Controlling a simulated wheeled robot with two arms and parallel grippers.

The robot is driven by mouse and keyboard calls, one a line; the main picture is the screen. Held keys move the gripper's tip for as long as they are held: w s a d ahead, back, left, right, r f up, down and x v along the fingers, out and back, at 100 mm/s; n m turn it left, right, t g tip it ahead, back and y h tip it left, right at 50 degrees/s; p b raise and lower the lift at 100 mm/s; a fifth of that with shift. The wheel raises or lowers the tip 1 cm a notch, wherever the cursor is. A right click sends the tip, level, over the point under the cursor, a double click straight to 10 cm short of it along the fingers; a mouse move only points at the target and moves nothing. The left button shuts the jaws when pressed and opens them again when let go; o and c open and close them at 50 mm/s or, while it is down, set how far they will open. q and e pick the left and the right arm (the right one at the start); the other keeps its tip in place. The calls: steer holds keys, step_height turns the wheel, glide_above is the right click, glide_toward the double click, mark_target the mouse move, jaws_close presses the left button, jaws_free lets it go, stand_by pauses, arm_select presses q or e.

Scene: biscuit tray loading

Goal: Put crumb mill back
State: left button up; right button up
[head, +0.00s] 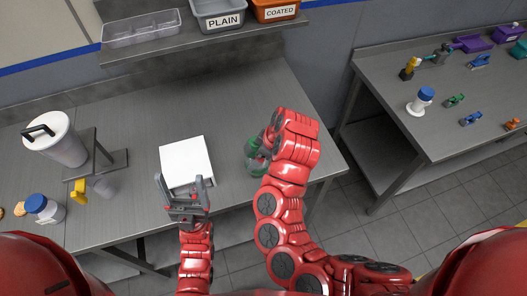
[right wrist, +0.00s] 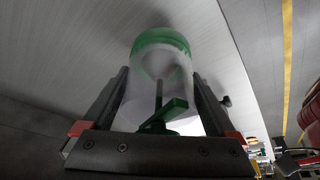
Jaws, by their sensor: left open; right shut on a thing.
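The crumb mill (right wrist: 160,85), a clear cylinder with a green band and a green crank, is between the fingers of my right gripper (right wrist: 158,115), which is shut on it. In the head view the mill (head: 252,150) shows beside my right gripper (head: 268,145), partly hidden by it, over the right part of the table. I cannot tell whether it touches the tabletop. My left gripper (head: 184,184) is open and empty, at the front edge of a white square block (head: 188,156).
A white canister with a black handle (head: 55,138) stands at the left by a grey stand (head: 108,160). A yellow-handled item (head: 79,192) and a blue-lidded jar (head: 43,208) are near it. Bins (head: 218,14) sit on the back shelf. A second table (head: 440,105) holds several small tools.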

steer(key=w, duration=0.1)
steer(key=w+d, duration=0.1)
steer(key=w, duration=0.1)
steer(key=shift+w+f, duration=0.2)
steer(key=shift+w, duration=0.1)
steer(key=shift+w+d, duration=0.2)
steer(key=shift+w, duration=0.1)
step_height(320, 180, down, 3)
steer(key=p, duration=0.3)
steer(key=shift+f, duration=0.15)
steer(key=shift+a, duration=0.1)
steer(key=shift+f, duration=0.1)
steer(key=shift+f+b, duration=0.15)
steer(key=shift+b, duration=0.15)
steer(key=o, duration=1.3)
